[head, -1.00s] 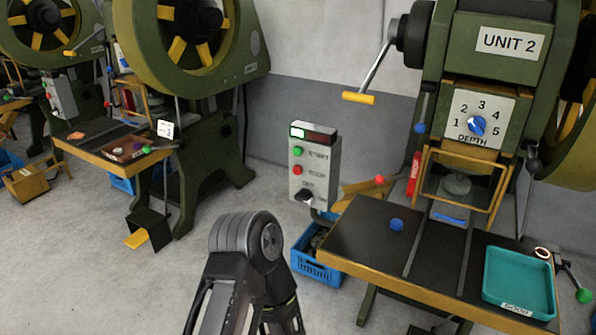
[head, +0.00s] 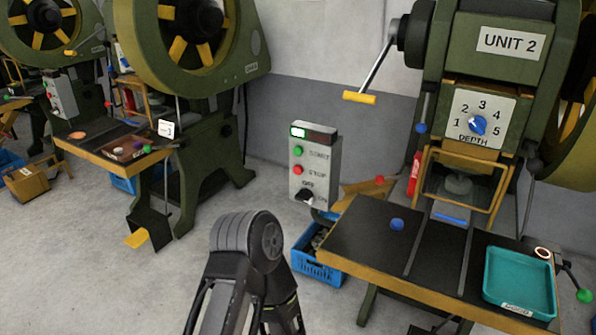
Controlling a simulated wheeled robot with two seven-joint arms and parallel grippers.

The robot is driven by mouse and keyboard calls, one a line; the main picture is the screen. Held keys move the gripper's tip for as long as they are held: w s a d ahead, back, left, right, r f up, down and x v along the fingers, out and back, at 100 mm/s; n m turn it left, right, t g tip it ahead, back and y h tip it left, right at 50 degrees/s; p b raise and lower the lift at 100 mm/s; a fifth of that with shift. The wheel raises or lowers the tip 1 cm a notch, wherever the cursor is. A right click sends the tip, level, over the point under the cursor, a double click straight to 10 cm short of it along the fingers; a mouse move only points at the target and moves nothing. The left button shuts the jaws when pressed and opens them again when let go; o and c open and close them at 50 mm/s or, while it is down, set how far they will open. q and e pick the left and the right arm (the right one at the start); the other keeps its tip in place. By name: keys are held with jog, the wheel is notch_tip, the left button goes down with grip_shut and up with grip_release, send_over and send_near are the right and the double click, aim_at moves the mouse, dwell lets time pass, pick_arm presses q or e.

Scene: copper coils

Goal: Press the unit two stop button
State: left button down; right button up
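The grey control box (head: 316,165) stands left of the press marked UNIT 2 (head: 510,43). It carries a green START button (head: 298,151), a red STOP button (head: 297,170) below it, and a black OFF/ON knob (head: 304,194). Neither gripper's fingers can be seen.
The press table (head: 365,245) holds a blue knob-like piece (head: 397,225) and a teal tray (head: 520,253). A blue crate (head: 316,267) sits on the floor below the box. Another press (head: 200,110) stands at left. Open floor (head: 80,260) lies at lower left.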

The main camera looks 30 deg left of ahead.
dwell(0.8)
grip_shut()
dwell(1.5)
